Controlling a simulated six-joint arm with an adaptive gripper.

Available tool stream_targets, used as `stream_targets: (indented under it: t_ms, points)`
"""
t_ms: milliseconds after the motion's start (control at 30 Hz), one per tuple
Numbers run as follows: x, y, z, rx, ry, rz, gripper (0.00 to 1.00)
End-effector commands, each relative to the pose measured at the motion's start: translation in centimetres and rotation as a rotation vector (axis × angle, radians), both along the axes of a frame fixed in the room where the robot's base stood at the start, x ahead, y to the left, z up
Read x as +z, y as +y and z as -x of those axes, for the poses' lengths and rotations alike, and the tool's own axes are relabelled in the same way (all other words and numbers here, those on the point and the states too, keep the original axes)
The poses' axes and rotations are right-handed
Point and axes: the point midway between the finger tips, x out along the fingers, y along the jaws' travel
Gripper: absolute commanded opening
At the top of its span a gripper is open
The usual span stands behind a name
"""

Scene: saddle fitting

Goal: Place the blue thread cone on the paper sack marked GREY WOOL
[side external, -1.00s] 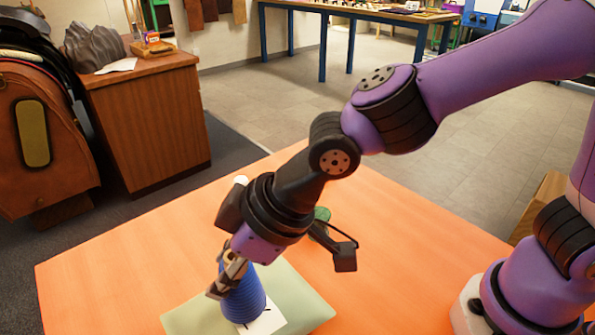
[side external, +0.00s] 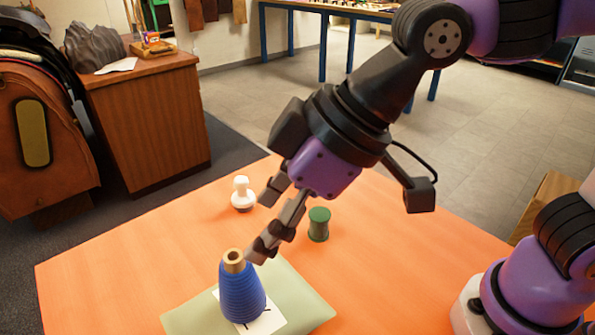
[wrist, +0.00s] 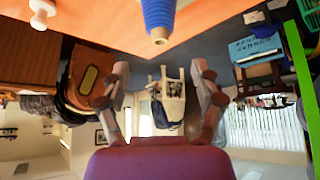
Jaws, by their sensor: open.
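The blue thread cone (side external: 242,293) stands upright on the pale green sack (side external: 300,290), over a white label (side external: 266,322) whose writing is mostly covered and cannot be read. The cone's tan tip is bare. My gripper (side external: 262,222) is open and empty, above and to the right of the cone and apart from it. In the wrist view the cone (wrist: 158,14) shows at the top centre, beyond my open fingers (wrist: 160,90).
A green spool (side external: 319,224) and a white knobbed object (side external: 242,194) stand on the orange table (side external: 120,262) behind the sack. The table's left side is clear. A wooden cabinet (side external: 150,125) stands beyond the table.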

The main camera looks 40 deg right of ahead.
Motion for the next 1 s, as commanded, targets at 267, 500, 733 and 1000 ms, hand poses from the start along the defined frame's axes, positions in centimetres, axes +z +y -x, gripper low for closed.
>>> stream_targets:
  t_ms: [267,500,733,1000]
  points:
    - [1.6,-4.2,-0.1,-0.103,0.006,0.007,0.74]
    - [-0.8,-17.4,0.2,-0.546,0.052,0.032,0.74]
    - [-2.7,-22.7,2.5,-0.774,0.084,0.038,0.74]
    - [-2.8,-22.9,2.7,-0.784,0.087,0.039,0.74]
